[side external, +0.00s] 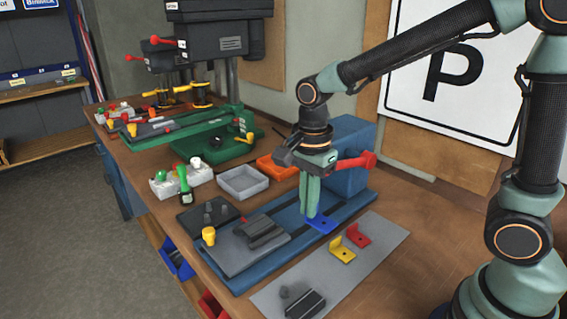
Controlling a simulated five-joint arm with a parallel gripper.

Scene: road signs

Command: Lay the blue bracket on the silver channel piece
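The blue bracket (321,223) is an L-shaped piece with a hole in its flat flange. My gripper (311,212) points down with its green fingers close together on the bracket's upright side, which they mostly hide. The bracket shows over the right edge of a blue machine base (352,205); whether it touches anything beneath is unclear. A grey ridged channel piece (264,231) lies on a grey plate to the left of my gripper. Another dark silver channel-like piece (306,304) lies on the grey mat at the front. I cannot tell which one the task names.
A yellow bracket (342,251) and a red bracket (357,235) stand on the grey mat (379,251). A grey tray (242,182) and an orange tray (278,167) lie behind. A blue block (347,150) with a red handle (357,162) stands close to my gripper.

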